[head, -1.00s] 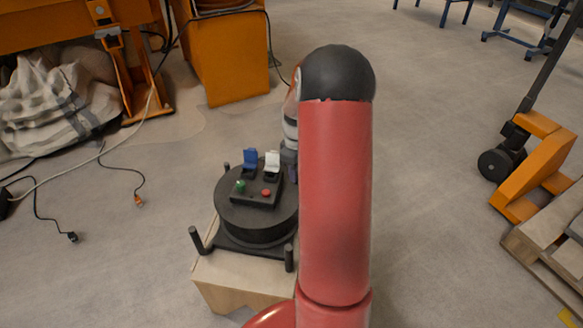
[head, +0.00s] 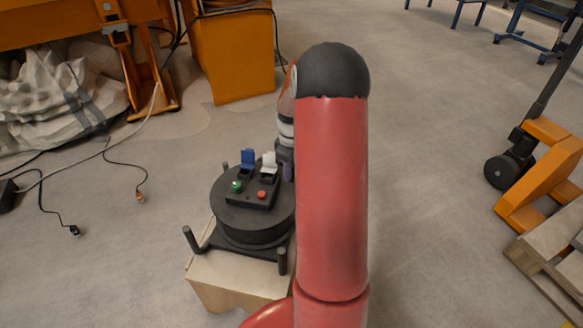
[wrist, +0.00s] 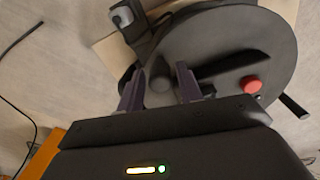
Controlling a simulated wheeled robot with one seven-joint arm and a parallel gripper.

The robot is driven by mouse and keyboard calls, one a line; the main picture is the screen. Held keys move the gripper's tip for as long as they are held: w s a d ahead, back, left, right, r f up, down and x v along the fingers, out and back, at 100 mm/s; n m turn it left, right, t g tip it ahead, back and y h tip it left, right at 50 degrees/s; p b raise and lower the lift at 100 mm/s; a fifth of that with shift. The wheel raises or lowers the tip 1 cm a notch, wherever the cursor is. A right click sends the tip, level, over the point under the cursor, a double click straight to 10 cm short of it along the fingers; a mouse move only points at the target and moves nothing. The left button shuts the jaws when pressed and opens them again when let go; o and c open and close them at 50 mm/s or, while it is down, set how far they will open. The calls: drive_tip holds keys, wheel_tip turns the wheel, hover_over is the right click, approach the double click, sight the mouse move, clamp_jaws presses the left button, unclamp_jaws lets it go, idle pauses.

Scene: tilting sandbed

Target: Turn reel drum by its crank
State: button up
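The reel drum (head: 240,222) is a dark round drum on a black base with upright posts, set on a pale wooden block. A control box on top carries blue and white levers, a green knob and a red button (head: 262,194). My arm covers the drum's right side in the head view. In the wrist view the drum's flat dark face (wrist: 225,30) fills the upper right. My gripper (wrist: 160,86) has its two fingers apart, near the drum's edge. A dark rounded piece, possibly the crank's knob (wrist: 160,77), shows between them; contact cannot be told.
Orange machinery (head: 232,55) and a grey cloth bundle (head: 45,105) stand at the back left, with loose cables on the floor. An orange pallet jack (head: 540,180) and a wooden pallet (head: 550,245) are at the right. The floor between is clear.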

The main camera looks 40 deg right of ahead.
drive_tip(key=shift+o, duration=0.9)
drive_tip(key=shift+r, duration=3.85)
